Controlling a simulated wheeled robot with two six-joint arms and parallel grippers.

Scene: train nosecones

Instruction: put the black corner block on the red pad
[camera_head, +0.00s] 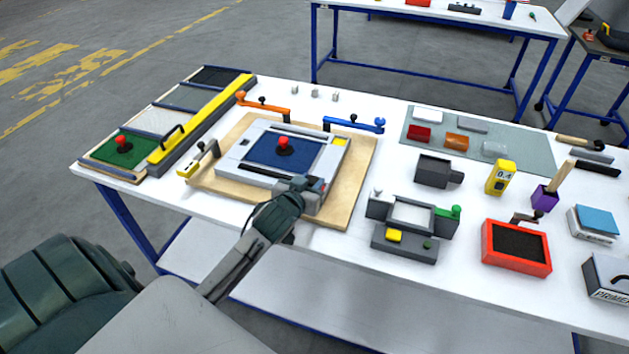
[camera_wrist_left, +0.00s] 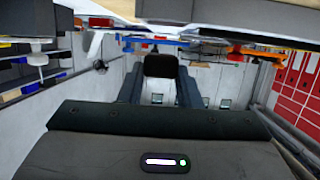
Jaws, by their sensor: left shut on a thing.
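My left gripper (camera_head: 312,189) is at the near right corner of the light grey frame (camera_head: 229,163) on the wooden board. It is shut on a dark block, the black corner block (camera_wrist_left: 160,66), which shows between the two fingers in the left wrist view. In the head view the block is mostly hidden by the gripper. A small red patch, likely the red pad (camera_head: 323,187), shows right beside the fingertips. I cannot tell whether the block touches it. My right gripper is not in view.
The frame has a blue panel (camera_head: 262,152) with a red knob (camera_head: 284,143). Orange (camera_head: 265,110) and blue (camera_head: 352,124) clamps stand behind it. A dark grey fixture (camera_head: 405,240) and a red tray (camera_head: 516,265) stand to the right.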

